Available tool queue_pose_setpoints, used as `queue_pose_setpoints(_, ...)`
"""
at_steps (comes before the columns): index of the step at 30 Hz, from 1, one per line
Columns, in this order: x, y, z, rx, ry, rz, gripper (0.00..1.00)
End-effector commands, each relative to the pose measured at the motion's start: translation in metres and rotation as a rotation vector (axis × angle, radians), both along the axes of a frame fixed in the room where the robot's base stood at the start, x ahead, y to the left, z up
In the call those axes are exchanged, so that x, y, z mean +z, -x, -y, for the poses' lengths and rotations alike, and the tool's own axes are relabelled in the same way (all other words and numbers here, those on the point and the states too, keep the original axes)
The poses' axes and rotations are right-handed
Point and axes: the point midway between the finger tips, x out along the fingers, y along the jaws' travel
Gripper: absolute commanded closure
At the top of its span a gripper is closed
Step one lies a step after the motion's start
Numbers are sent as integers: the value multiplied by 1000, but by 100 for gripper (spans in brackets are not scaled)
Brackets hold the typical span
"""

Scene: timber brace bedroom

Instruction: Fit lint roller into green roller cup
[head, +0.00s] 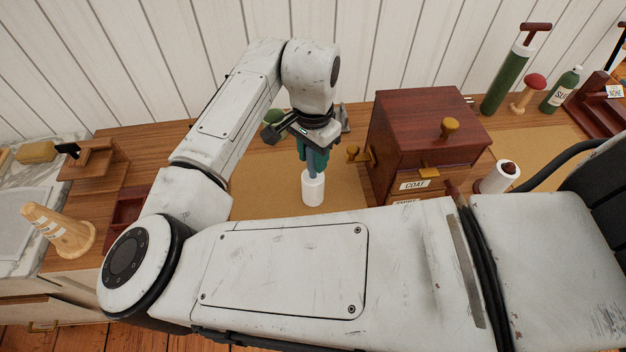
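My gripper (314,160) points down near the middle of the head view, left of the dark red cabinet. Teal parts at its end close around the upper end of an upright lint roller. The lint roller's white roll (313,190) hangs below, over the tan mat. I cannot tell whether its lower end touches the mat. A green rounded thing (273,116) shows just behind and left of my gripper, partly hidden. It may be the green roller cup, but I cannot tell.
The dark red cabinet (425,115) with brass knobs stands close on the right. My arm hides the front counter.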

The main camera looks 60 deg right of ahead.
Motion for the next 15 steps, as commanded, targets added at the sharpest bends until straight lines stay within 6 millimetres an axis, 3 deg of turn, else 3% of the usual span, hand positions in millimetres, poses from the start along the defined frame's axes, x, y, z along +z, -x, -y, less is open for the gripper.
queue_pose_setpoints(11,0,0,0,0,0,0,100)
queue_pose_setpoints(15,0,0,0,0,0,0,100)
